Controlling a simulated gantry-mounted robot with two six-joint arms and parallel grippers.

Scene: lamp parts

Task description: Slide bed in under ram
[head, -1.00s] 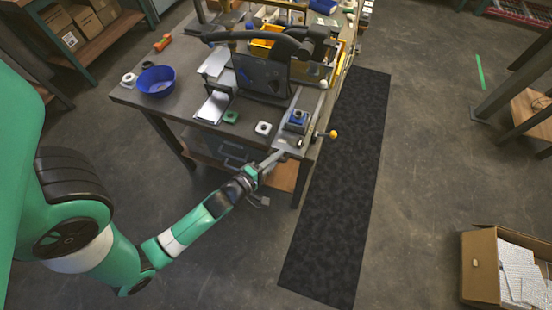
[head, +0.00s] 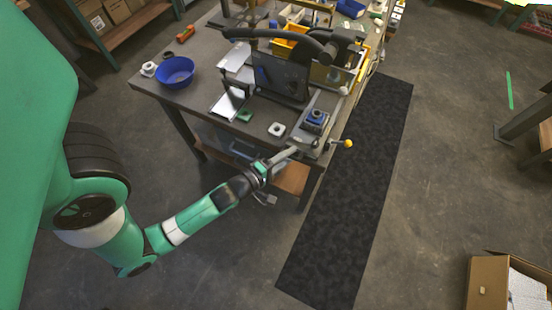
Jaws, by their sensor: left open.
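A flat grey bed (head: 306,143) lies at the near right corner of the workbench, with a small blue-and-dark block (head: 316,120) on it. A dark press-like machine (head: 282,78) with a long curved black arm stands behind it; I cannot clearly make out the ram. My left gripper (head: 291,153) reaches in from the lower left. It is open, with its tips at the near edge of the bed; I cannot tell whether they touch it. My right gripper is out of view.
A yellow-knobbed lever (head: 348,143) sticks out to the right of the bed. A dark mat (head: 350,210) lies on clear floor.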

